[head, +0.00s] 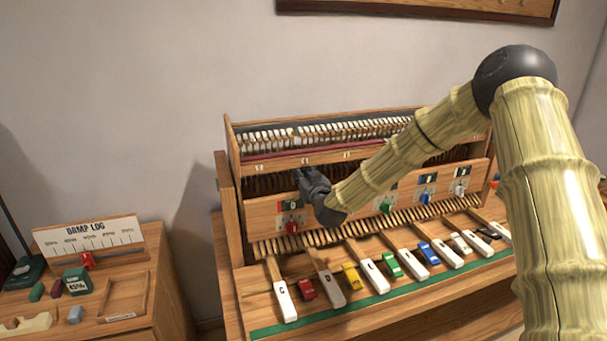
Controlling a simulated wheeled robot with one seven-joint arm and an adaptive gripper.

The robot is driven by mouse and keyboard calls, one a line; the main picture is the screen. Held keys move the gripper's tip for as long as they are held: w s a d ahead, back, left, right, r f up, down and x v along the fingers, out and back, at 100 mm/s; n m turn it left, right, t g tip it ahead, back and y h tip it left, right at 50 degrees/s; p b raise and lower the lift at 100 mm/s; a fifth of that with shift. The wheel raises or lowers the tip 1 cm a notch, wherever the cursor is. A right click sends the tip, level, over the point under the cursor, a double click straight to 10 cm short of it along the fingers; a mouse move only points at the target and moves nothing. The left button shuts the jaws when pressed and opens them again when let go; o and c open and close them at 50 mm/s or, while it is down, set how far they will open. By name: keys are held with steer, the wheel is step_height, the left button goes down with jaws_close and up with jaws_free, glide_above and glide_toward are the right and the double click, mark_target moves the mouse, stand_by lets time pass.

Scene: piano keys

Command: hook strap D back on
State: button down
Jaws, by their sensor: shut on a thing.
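My gripper (304,178) is at the left part of the opened piano action, just below the small label plates on the rail (330,155). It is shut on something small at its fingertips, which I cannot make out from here. Strap D cannot be told apart among the many fine parts of the action (270,183). Key D (333,290) lies in the front row, second from the left, beside key C (285,302). My gripper's dark body hides part of the action behind it.
A red knob (292,227) on the front panel sits just below my gripper; green (385,207) and blue (425,198) knobs are further right. Small coloured blocks, such as the yellow one (352,275), lie between keys. The damp log (88,238) stands on the left cabinet.

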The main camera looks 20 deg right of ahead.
steer(key=shift+r, duration=0.1)
steer(key=shift+s+d+f+g+p, duration=0.1)
steer(key=shift+s+g+p, duration=0.3)
steer(key=shift+g+p, duration=0.85)
steer(key=shift+s+a+f+g+p, duration=0.1)
steer(key=shift+s+g+p, duration=0.35)
steer(key=shift+g+p, duration=0.75)
steer(key=shift+s+d+f+g+p, duration=0.1)
steer(key=shift+s+g+p, duration=0.3)
steer(key=shift+g+p, duration=0.8)
steer(key=shift+f+p, duration=0.1)
steer(key=shift+p, duration=0.25)
